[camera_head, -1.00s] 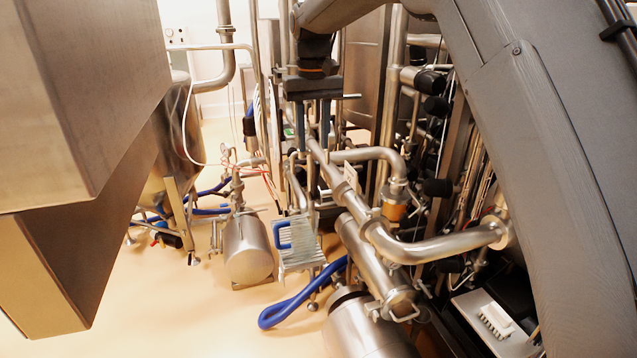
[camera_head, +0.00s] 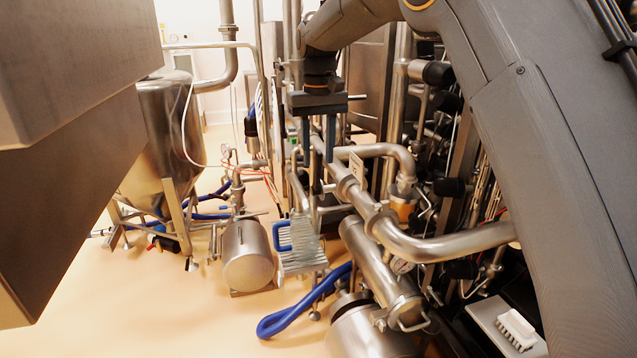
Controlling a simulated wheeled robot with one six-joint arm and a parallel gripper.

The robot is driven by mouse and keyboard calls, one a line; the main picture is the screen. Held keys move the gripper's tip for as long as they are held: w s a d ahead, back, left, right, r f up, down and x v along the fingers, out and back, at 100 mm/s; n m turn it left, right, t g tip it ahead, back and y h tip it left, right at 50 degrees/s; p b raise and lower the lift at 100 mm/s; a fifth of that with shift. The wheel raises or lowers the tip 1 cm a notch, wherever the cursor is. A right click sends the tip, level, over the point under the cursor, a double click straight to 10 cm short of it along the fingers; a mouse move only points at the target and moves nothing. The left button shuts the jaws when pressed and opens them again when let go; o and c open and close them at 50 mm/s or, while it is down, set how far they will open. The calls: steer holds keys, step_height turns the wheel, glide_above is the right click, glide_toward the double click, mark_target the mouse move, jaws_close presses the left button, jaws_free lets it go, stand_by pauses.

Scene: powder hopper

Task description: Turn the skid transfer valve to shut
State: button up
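My gripper (camera_head: 318,161) points down in the upper middle of the view. Its two dark fingers are apart, with a clear gap between them. They are in front of a cluster of steel pipes (camera_head: 365,205). I see no object clearly held between them. The skid transfer valve cannot be told apart with certainty among the pipes and fittings around and behind the fingertips. Whether the fingers touch any pipe or lever cannot be told.
Steel pipework and dark fittings crowd the right side. A blue hose (camera_head: 290,318), a steel motor-like cylinder (camera_head: 247,257) and a ribbed metal block (camera_head: 302,248) stand below. A steel hopper (camera_head: 165,140) is at left. Open beige floor (camera_head: 170,310) lies at lower left.

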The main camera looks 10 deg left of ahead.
mark_target(318, 179)
steer(key=shift+f+p, duration=1.15)
steer(key=shift+f, duration=2.45)
jaws_close()
